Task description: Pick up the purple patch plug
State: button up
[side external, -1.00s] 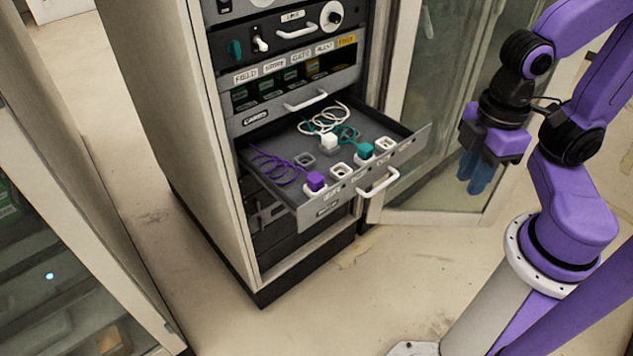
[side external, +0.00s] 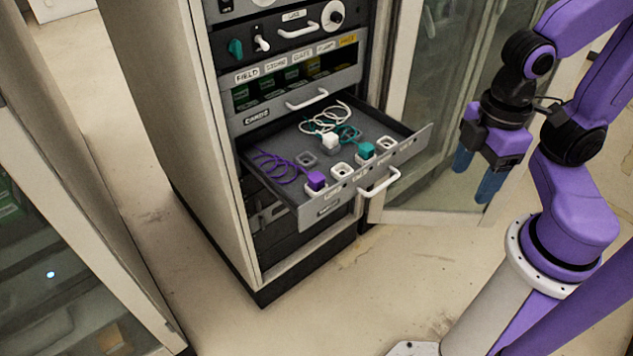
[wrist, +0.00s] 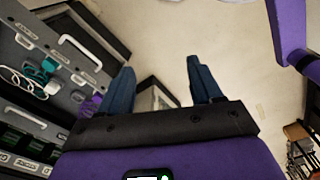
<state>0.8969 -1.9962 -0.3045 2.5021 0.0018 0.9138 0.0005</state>
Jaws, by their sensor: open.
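The purple patch plug (side external: 316,181) sits in a white socket at the front left of the open drawer (side external: 408,148) in the side external view. Its purple cord (side external: 277,165) lies coiled behind it on the drawer floor. In the wrist view a purple shape (wrist: 92,104) shows at the drawer, partly hidden by a finger. My gripper (side external: 475,178) is open and empty, with blue fingers pointing down, in the air to the right of the drawer and apart from it. The wrist view shows both fingers (wrist: 160,88) spread with nothing between them.
A teal plug (side external: 365,150) and a white plug (side external: 329,141) with cords are in the same drawer, beside empty white sockets. A white handle (side external: 378,182) sticks out from the drawer front. An open glass door (side external: 430,190) stands behind my gripper. The floor in front is clear.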

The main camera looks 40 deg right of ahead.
dwell(0.3)
jog(key=w+a+f+m+g+y, duration=0.1)
jog(key=w+f+m+g+y, duration=0.15)
jog(key=w+m, duration=0.55)
jog(key=w+a+f+m+g+y, duration=0.1)
jog(key=w+f+m+g+y, duration=0.2)
jog(key=w+m, duration=0.55)
jog(key=w+d+f+m+y, duration=0.45)
jog(key=w+m, duration=0.25)
jog(key=w, duration=0.3)
jog(key=m+t+y, duration=0.3)
jog(key=m+t, duration=0.2)
jog(key=m, duration=0.2)
send_near(319, 175)
jog(key=x, duration=0.4)
jog(key=shift+w+a+f, duration=0.2)
jog(key=shift+a+f, duration=0.05)
jog(key=shift+f, duration=0.1)
jog(key=shift+s+x, duration=0.2)
jog(key=shift+x, duration=2.5)
jog(key=shift+r, duration=0.1)
